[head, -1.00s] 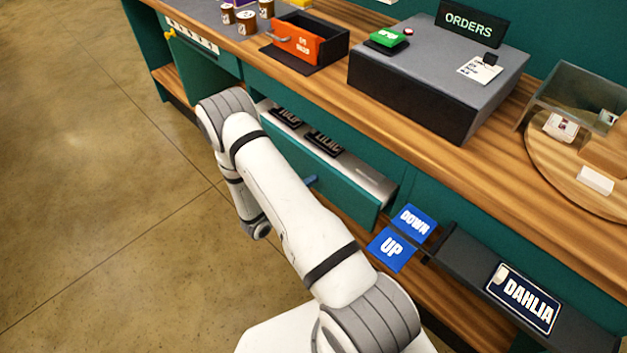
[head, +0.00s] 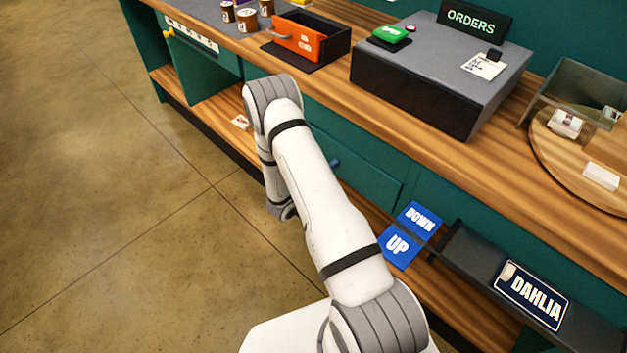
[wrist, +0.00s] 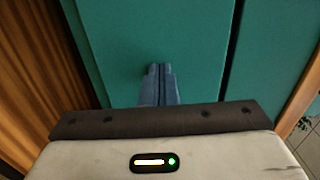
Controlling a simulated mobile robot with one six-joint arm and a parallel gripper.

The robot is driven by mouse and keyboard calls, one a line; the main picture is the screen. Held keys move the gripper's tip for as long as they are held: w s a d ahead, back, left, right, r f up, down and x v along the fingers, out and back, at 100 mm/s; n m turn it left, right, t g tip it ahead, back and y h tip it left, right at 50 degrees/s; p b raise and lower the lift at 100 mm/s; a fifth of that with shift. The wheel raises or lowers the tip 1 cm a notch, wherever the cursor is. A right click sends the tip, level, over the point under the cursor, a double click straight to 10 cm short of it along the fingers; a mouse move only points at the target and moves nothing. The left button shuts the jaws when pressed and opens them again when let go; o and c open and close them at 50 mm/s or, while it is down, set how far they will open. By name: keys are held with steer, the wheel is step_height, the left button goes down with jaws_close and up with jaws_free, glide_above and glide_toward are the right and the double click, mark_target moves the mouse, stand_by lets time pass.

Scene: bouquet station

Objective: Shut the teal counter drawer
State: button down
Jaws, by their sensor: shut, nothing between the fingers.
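The teal counter drawer (head: 365,172) is under the wooden counter top, right of my arm in the head view. Its front looks flush with the counter face, and no open interior shows. In the wrist view the teal front (wrist: 205,50) fills the middle. My gripper (wrist: 158,68) is shut and empty, its blue-grey fingertips against or very close to that front; exact contact is unclear. In the head view my arm hides most of the gripper. A small blue piece at the drawer front shows beside my arm; I cannot tell whether it is a fingertip or handle.
Blue DOWN and UP plates (head: 408,236) and a dark DAHLIA tray (head: 475,262) lie right of the drawer. On the counter stand an orange-fronted box (head: 298,40) and a grey ORDERS box (head: 430,60). The floor (head: 100,200) at left is clear.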

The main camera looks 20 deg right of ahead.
steer(key=shift+w+d+r, duration=0.15)
steer(key=shift+w+r, duration=0.1)
steer(key=shift+r, duration=0.1)
steer(key=v, duration=0.8)
steer(key=shift+s+f+b, duration=0.15)
steer(key=shift+f+b, duration=0.2)
steer(key=shift+s, duration=0.15)
